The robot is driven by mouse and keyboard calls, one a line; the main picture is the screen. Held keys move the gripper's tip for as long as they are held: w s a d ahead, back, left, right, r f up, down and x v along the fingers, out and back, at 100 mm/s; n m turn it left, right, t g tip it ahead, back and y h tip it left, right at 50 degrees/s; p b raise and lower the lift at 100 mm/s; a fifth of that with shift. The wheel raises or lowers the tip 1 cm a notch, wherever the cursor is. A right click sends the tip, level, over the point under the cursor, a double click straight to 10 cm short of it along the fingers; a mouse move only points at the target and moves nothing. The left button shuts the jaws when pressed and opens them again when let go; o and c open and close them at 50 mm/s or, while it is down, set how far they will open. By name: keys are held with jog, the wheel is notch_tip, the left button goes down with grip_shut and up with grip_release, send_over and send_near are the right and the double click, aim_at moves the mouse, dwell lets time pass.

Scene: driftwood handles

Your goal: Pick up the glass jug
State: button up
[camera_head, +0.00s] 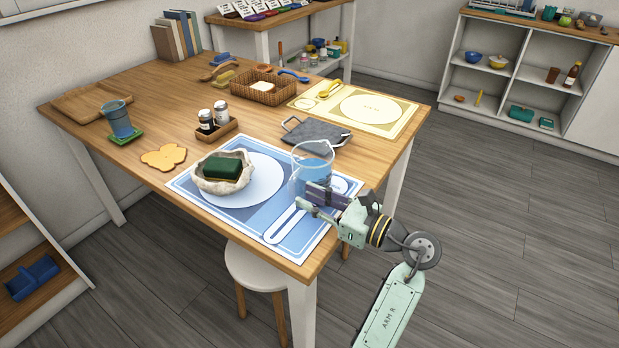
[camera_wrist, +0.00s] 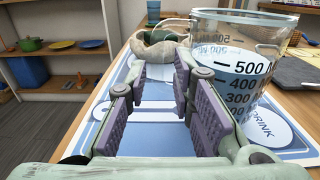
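The glass jug (camera_head: 312,165) is clear with blue-tinted contents and stands upright on the blue placemat near the table's right edge. In the wrist view the jug (camera_wrist: 243,70) shows printed measuring marks, close on the right side. My gripper (camera_head: 311,199) is low over the placemat, in front of the jug in the head view. In the wrist view my gripper (camera_wrist: 160,78) is open, with its purple pads apart and nothing between them. The jug is outside the fingers, to the right of the right finger.
A dark slate board (camera_head: 318,137) lies just behind the jug. A stool (camera_head: 258,268) stands below the table edge.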

aim_at(292, 201)
jog(key=p+x, duration=0.2)
jog(key=x, duration=0.2)
jog(key=shift+a, duration=0.4)
jog(key=shift+w+a, duration=0.2)
grip_shut()
dwell(0.4)
